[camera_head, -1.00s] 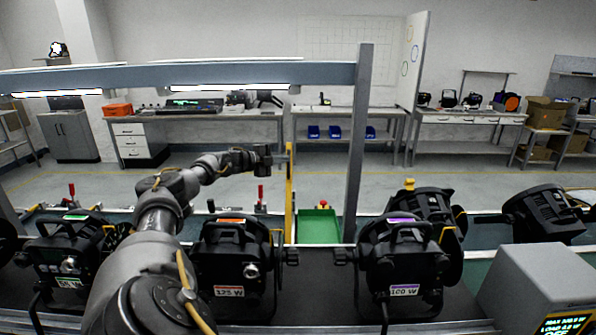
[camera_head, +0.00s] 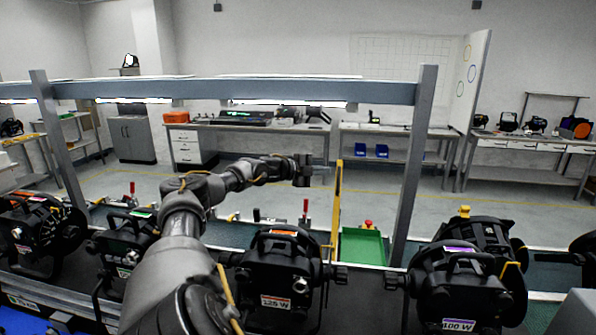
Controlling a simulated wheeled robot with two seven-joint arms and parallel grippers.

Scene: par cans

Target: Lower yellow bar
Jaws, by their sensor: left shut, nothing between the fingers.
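The yellow bar (camera_head: 338,205) stands upright just right of the middle of the head view, beside a green tray. My left arm comes in from the lower left and reaches across above the black lamps. My left gripper (camera_head: 322,170) is shut and empty, just left of the bar's upper part. A small gap seems to show between fingertips and bar; touch cannot be told for sure. My right gripper is not in view.
Black lamps stand along the front bench, including the 125 W lamp (camera_head: 278,275) and the 100 W lamp (camera_head: 458,290). A green tray (camera_head: 362,247) lies right of the bar. A grey post (camera_head: 413,165) and overhead beam (camera_head: 240,91) frame the bench.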

